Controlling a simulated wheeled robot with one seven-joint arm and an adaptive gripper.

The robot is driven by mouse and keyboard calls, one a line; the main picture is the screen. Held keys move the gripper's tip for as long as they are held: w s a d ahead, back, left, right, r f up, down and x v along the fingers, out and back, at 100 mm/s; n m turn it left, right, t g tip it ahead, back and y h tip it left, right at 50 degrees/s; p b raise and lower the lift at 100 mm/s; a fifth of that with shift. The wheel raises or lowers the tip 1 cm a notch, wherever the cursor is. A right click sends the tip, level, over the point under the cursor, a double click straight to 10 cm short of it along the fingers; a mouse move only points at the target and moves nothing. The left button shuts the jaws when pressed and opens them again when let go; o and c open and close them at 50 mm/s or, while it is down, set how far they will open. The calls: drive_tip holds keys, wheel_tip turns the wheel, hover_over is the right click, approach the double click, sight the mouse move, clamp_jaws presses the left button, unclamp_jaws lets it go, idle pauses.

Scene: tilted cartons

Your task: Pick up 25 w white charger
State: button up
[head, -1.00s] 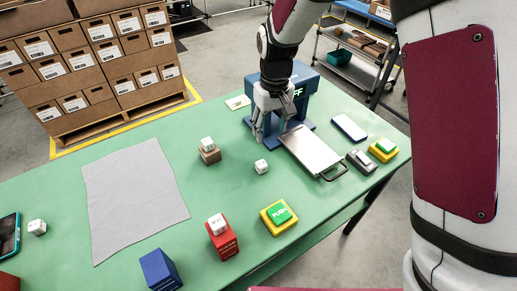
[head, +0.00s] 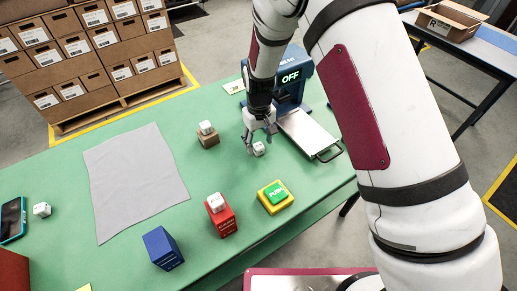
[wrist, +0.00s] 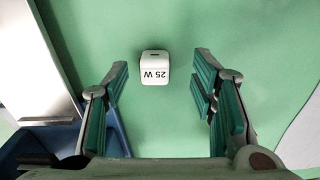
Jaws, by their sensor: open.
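The white charger marked "25 W" (wrist: 155,67) lies on the green table between my open fingers in the wrist view, slightly left of centre and beyond the fingertips. It also shows in the head view (head: 259,148), right at my gripper's fingertips. My gripper (head: 261,138) points down over it, open and empty. In the wrist view its green-padded fingers (wrist: 160,92) stand wide apart on either side. I cannot tell the exact height of the fingertips above the charger.
Other white cubes sit on a brown box (head: 208,139), on a red box (head: 221,220) and on the table at left (head: 42,209). A blue machine (head: 293,80) with a metal plate (head: 309,133) stands close to my gripper. A yellow-green push button (head: 275,196) is nearer.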

sight(260, 147)
drive_tip(key=shift+w+d+f+p, duration=0.1)
drive_tip(key=shift+w+f+p, duration=0.1)
drive_tip(key=shift+f, duration=0.95)
drive_tip(key=shift+w+d+f+p, duration=0.1)
drive_tip(key=shift+f+p, duration=0.1)
drive_tip(key=shift+f, duration=0.9)
drive_tip(key=shift+c, duration=0.6)
clamp_jaws()
